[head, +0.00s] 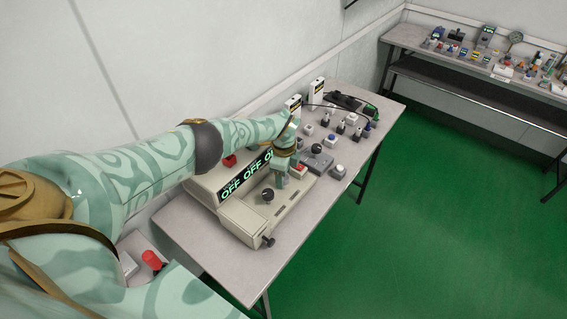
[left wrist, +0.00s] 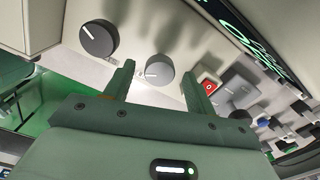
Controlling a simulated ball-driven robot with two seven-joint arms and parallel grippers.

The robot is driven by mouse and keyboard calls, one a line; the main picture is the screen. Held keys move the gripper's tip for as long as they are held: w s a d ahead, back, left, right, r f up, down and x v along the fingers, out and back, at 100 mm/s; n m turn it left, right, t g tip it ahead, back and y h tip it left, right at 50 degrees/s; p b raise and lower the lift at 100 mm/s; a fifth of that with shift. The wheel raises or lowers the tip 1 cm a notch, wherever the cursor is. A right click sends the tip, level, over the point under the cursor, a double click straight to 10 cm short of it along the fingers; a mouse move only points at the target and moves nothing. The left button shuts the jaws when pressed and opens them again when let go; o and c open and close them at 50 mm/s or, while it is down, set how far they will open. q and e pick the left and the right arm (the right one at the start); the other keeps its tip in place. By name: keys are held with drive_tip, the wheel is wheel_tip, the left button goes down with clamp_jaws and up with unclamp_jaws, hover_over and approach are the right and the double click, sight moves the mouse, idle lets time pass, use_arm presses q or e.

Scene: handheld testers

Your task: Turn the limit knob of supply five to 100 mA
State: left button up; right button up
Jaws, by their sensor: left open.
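A beige supply unit (head: 240,222) sits on the near bench, its green display (head: 245,174) reading OFF more than once. Its black knob (head: 267,195) also shows in the left wrist view (left wrist: 99,39), with a white pointer line. A grey knob (left wrist: 160,70) with a white pointer line sits between the fingertips of my open left gripper (left wrist: 158,69), with gaps at both sides. In the head view my left gripper (head: 281,182) points down at the panel and hides the grey knob. No supply number or scale value is readable. My right gripper is out of view.
A red rocker switch (left wrist: 209,85) is close beside the right finger. Several small testers and a grey box with a dark knob (head: 317,149) stand farther along the bench (head: 215,245). A second bench with instruments stands at the back right. Green floor (head: 430,230) is clear.

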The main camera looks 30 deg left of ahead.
use_arm(q)
wheel_tip(320, 180, up, 16)
drive_tip(key=p, duration=0.6)
